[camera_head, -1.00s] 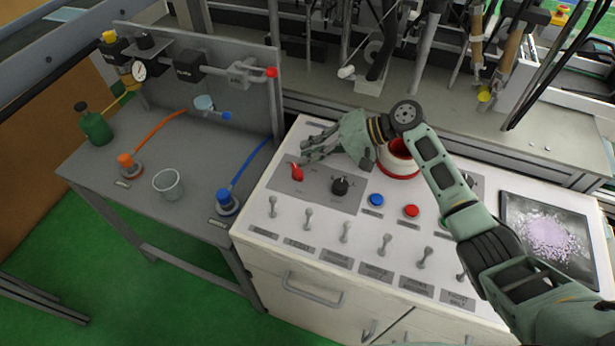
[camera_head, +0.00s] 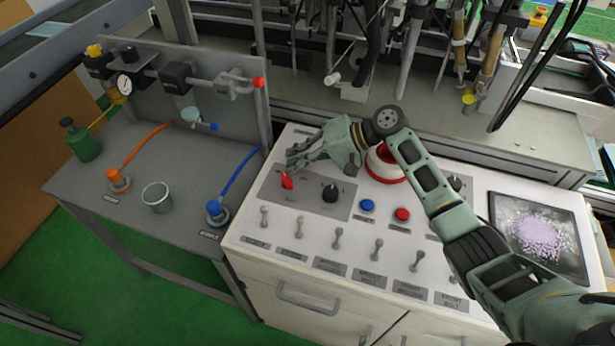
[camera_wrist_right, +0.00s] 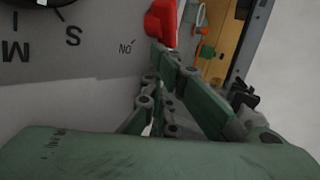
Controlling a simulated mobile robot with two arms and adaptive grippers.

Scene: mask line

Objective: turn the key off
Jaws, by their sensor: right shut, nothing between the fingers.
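The red key switch (camera_head: 287,180) sits at the left end of the grey plate on the white control panel. It also shows at the top of the right wrist view (camera_wrist_right: 161,20), beside a printed mark that reads ON upside down. My right gripper (camera_head: 294,160) is shut and empty, just behind the key and low over the panel. In the right wrist view its green fingers (camera_wrist_right: 163,65) reach up close to the key; I cannot tell if they touch it. My left gripper is not in view.
A black knob (camera_head: 330,192) stands right of the key, then a blue button (camera_head: 367,205) and a red button (camera_head: 402,215). A red-and-white round housing (camera_head: 385,163) is near my wrist. Several toggle switches line the front. A grey bench (camera_head: 110,195) stands at left.

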